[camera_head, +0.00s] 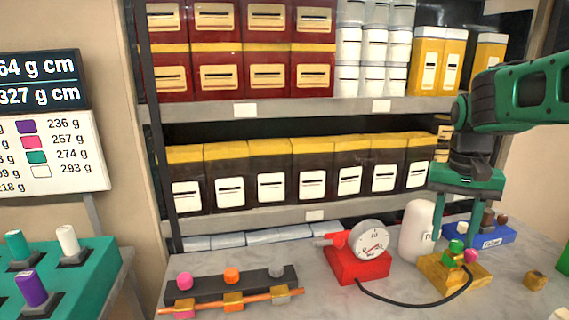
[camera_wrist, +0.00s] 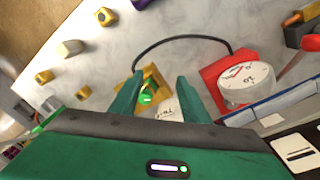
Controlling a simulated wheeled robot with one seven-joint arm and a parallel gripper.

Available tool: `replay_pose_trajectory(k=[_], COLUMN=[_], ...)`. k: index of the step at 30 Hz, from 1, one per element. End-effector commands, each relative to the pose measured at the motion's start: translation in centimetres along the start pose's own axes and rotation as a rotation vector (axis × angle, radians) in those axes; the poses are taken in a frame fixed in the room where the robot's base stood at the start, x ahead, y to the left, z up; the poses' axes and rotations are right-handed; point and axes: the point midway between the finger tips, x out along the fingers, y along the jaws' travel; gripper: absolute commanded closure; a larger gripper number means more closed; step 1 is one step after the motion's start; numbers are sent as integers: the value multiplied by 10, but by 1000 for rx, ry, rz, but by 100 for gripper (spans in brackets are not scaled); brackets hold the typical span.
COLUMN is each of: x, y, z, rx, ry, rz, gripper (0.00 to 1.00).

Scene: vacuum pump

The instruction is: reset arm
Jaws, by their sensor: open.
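My gripper (camera_head: 467,222) is open and points down at the right of the counter, above and around the sight line to a yellow block (camera_head: 440,277). The block carries green and pink knobs (camera_head: 456,247). In the wrist view the open green fingers (camera_wrist: 158,84) frame the yellow block (camera_wrist: 155,77) and its green knob (camera_wrist: 146,98), with nothing held between them. A red base (camera_head: 355,266) with a round white dial gauge (camera_head: 371,241) stands to the left. A black hose (camera_head: 410,301) runs from it to the yellow block.
A white bottle (camera_head: 415,232) stands close behind the block, beside a blue tray (camera_head: 493,233). A dark rack (camera_head: 230,286) with coloured knobs and a copper-coloured rod lies at left. Loose yellow nuts (camera_wrist: 70,48) lie on the counter. Shelves (camera_head: 270,110) of boxes stand behind.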

Motion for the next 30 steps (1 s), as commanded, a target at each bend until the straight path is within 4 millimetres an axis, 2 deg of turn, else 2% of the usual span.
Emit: replay_pose_trajectory(k=[1,6,9,13,18,30], x=[6,37,57,78,90,91], y=[25,90,116,134,143,143], z=[19,79,114,148,168,168], rx=[11,25,28,27,25,25], ry=[-2,-13,-23,-32,-37,-37], rz=[0,-14,-30,-51,-65,-66], gripper=[58,58,58,58,58,58])
